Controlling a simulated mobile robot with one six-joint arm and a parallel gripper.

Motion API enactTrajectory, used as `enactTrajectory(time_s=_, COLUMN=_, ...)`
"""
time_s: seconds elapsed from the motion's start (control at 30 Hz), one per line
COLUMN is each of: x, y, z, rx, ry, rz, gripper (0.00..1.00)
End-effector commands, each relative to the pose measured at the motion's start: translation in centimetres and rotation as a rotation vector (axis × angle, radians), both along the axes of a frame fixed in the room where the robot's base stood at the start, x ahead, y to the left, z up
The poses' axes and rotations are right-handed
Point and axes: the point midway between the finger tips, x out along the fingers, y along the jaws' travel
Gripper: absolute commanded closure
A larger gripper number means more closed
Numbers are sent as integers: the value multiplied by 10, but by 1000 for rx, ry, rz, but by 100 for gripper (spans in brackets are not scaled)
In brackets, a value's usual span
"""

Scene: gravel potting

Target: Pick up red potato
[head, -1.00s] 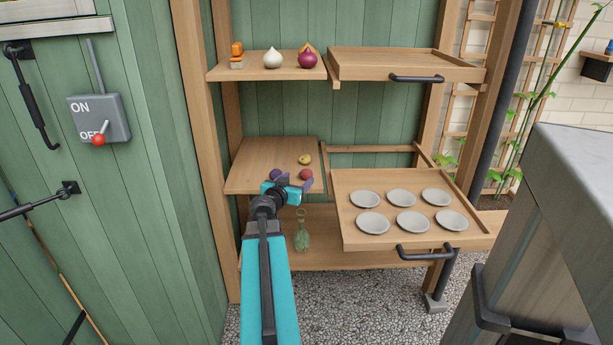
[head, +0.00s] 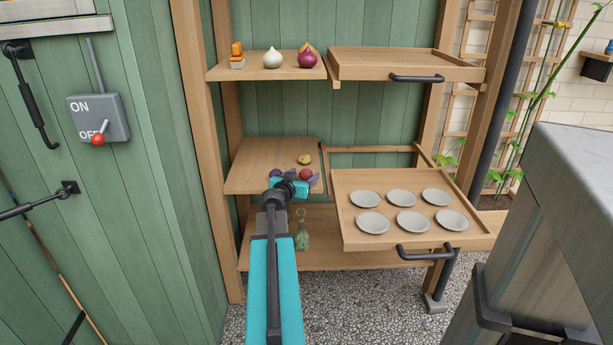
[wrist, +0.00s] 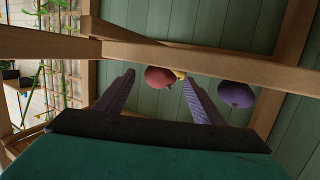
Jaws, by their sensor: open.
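The red potato (head: 306,174) lies on the left middle shelf board, with the yellow potato (head: 304,160) behind it and the purple potato (head: 276,173) to its left. In the wrist view, the red potato (wrist: 160,78) shows in the gap between my fingertips, nearer the right one. The yellow potato (wrist: 180,74) is partly hidden there, and the purple potato (wrist: 236,94) is outside the right finger. My gripper (head: 302,179) is open and empty at the shelf's front, just before the red potato. Whether the fingers flank it is unclear.
The shelf board (head: 248,166) has bare room at left. A pulled-out tray (head: 345,234) with several grey plates stands close at right. A green glass bottle (head: 302,236) stands on the lower shelf. Onions and an orange item (head: 237,48) sit on the upper shelf.

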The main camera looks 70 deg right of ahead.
Motion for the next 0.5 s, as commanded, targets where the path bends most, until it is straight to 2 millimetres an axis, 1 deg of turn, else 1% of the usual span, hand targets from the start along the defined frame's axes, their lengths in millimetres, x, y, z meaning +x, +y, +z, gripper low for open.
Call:
enactTrajectory(time_s=0.27, x=0, y=0, z=0, rx=0, ry=0, rz=0, gripper=37)
enactTrajectory(time_s=0.3, x=0, y=0, z=0, rx=0, ry=0, rz=0, gripper=39)
enactTrajectory(time_s=0.37, x=0, y=0, z=0, rx=0, ry=0, rz=0, gripper=49)
enactTrajectory(time_s=0.5, x=0, y=0, z=0, rx=0, ry=0, rz=0, gripper=73)
